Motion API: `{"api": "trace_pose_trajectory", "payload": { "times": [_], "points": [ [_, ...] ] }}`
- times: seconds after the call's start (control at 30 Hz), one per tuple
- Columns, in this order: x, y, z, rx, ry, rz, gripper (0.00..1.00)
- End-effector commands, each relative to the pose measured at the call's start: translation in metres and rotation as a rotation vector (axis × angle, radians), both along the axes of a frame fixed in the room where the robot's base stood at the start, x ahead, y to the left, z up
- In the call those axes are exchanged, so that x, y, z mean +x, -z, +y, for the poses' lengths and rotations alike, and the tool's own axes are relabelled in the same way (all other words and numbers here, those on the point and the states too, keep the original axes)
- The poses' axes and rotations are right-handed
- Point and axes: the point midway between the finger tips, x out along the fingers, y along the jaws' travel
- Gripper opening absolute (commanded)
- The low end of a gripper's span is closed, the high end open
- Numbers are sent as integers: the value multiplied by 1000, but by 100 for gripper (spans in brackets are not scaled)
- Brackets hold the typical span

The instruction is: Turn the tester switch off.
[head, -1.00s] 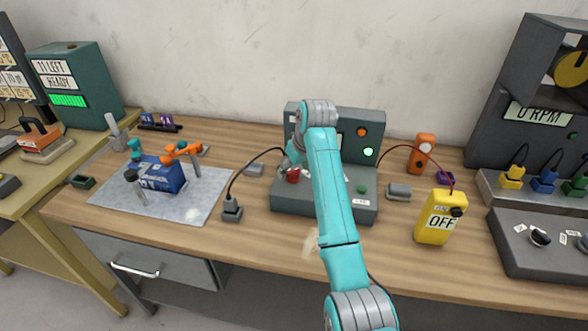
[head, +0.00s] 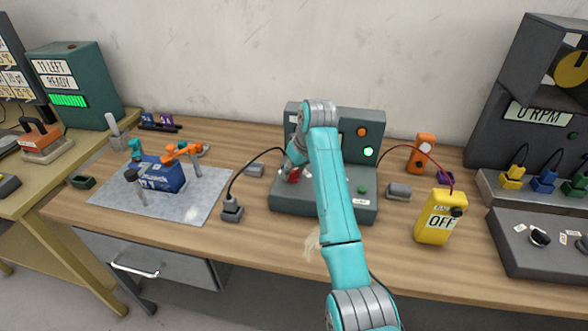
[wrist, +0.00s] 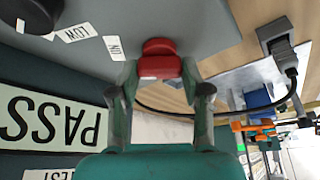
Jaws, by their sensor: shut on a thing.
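The tester is a dark grey-green box (head: 288,204) with an upright back panel at the middle of the bench. Its red switch (head: 294,175) sits on the left of its top face and is partly covered by my gripper (head: 293,164) in the head view. In the wrist view the red switch (wrist: 160,60) stands between the fingertips of my gripper (wrist: 160,72), which is shut on it. A small label (wrist: 114,47) reading ON upside down lies beside the switch. A green lamp (head: 369,152) glows on the back panel. A PASS sign (wrist: 45,120) shows upside down in the wrist view.
A black cable (head: 240,174) runs from a grey plug (head: 232,208) towards the tester's left side. A yellow meter (head: 436,220) reading OFF stands to the right. A blue battery-like box (head: 160,176) with an orange clamp sits on the left mat (head: 205,205).

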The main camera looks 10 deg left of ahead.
Motion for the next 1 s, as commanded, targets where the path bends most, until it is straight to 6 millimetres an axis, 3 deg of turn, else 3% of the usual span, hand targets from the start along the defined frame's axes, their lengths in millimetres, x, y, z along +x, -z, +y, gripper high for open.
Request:
{"api": "trace_pose_trajectory", "payload": {
  "times": [1.0],
  "points": [
    [4, -1, -2, 0, -903, 3, 13]
  ]
}}
